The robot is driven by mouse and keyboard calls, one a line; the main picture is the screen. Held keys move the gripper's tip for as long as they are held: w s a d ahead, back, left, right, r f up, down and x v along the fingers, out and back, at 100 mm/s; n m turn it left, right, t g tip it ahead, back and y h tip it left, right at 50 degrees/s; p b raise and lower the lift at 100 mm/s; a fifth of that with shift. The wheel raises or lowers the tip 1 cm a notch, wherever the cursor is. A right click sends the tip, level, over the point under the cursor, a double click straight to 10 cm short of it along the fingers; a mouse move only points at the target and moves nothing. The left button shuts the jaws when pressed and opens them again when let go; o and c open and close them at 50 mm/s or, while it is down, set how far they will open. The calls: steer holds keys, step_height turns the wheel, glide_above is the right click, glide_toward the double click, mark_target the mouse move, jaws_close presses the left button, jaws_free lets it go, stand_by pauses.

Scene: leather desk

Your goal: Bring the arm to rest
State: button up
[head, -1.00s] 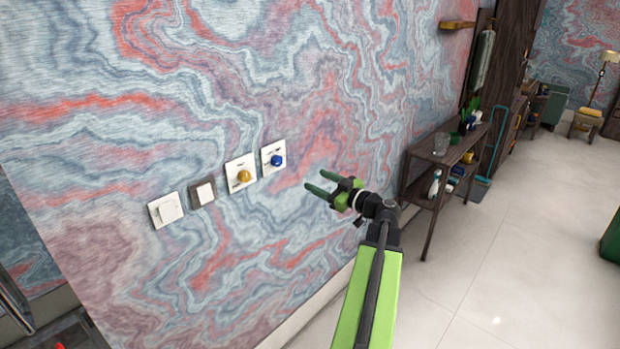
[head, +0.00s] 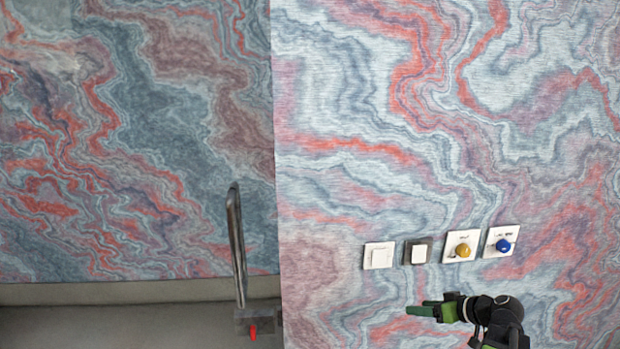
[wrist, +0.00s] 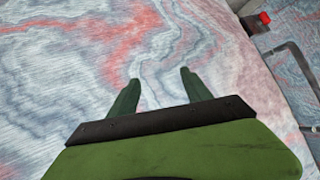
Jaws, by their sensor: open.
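My gripper (head: 424,309) is at the lower right of the head view, in front of the marbled wall and below the row of wall plates. Its dark green fingers point left. In the wrist view the two fingers of my gripper (wrist: 155,92) stand apart with nothing between them, and the marbled wall shows beyond them. Part of my arm is cut off by the bottom edge of the head view.
Above my gripper are a white switch (head: 378,256), a dark-framed switch (head: 418,252), a yellow knob (head: 463,251) and a blue knob (head: 502,245). A metal rail (head: 237,245) and a red item (head: 252,332) are at the left, past the wall's corner.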

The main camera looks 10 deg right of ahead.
steer(key=s+a+f+g+h, duration=0.1)
steer(key=a+f+g+h, duration=0.1)
steer(key=a, duration=0.7)
steer(key=s+a+f+m+g+h, duration=0.1)
steer(key=a+f+g, duration=0.3)
steer(key=a, duration=0.6)
steer(key=s+a+f+m+g+h, duration=0.1)
steer(key=s+a+f+g+h, duration=0.1)
steer(key=a, duration=0.7)
step_height(320, 180, down, 3)
steer(key=shift+s+a+r+g+h, duration=0.1)
steer(key=shift+s+a+g+h, duration=0.25)
steer(key=shift+s+g, duration=0.55)
steer(key=shift+w, duration=0.2)
steer(key=shift+c, duration=0.4)
